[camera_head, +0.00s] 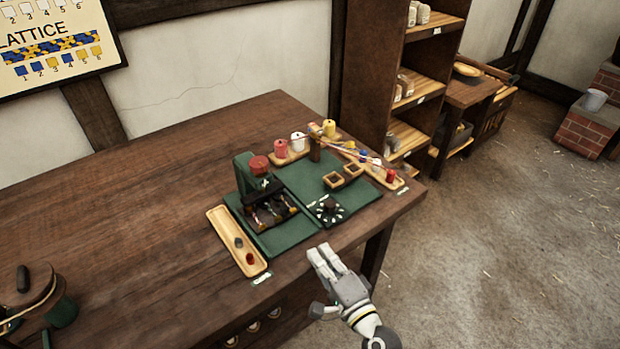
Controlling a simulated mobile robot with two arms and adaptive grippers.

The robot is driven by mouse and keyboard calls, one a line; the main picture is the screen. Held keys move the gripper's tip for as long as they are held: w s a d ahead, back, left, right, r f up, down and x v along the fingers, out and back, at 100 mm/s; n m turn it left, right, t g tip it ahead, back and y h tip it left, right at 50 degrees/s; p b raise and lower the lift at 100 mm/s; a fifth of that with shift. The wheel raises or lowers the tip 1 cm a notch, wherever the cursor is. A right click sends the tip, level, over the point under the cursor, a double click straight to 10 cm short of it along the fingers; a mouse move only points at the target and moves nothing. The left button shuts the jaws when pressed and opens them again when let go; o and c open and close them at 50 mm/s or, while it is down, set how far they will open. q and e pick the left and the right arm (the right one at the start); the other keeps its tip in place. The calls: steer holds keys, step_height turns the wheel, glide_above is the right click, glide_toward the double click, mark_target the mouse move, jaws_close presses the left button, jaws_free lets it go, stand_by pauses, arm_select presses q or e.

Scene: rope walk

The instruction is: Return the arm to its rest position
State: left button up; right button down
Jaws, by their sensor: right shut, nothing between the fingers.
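My right gripper (324,262) is shut and empty. It shows just off the front edge of the wooden table (130,205), in front of the green mats. Its arm comes in from the bottom right of the picture. My left gripper does not show in this view.
On the table are a wooden tray (222,222) with small items, a green press-like device (244,175), a dark round dial (329,210), and colored spools (280,147). Shelves (405,90) stand behind. The floor (500,230) at right is clear.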

steer(key=s+a+f+n+g+y, duration=0.1)
steer(key=s+a+f+n+g, duration=0.1)
steer(key=s+n+g, duration=0.7)
steer(key=s+d+f+n+g+h, duration=0.3)
steer(key=s+d+n+h, duration=0.4)
steer(key=s+d, duration=0.9)
step_height(320, 180, down, 25)
steer(key=d+g+h, duration=0.1)
steer(key=g, duration=0.1)
steer(key=s+d+f+g, duration=0.1)
steer(key=s+d+f, duration=0.2)
steer(key=s+f, duration=1.4)
steer(key=shift+s+d+f+m+h, duration=0.2)
steer(key=shift+s+m+h, duration=0.1)
steer(key=shift+s, duration=0.1)
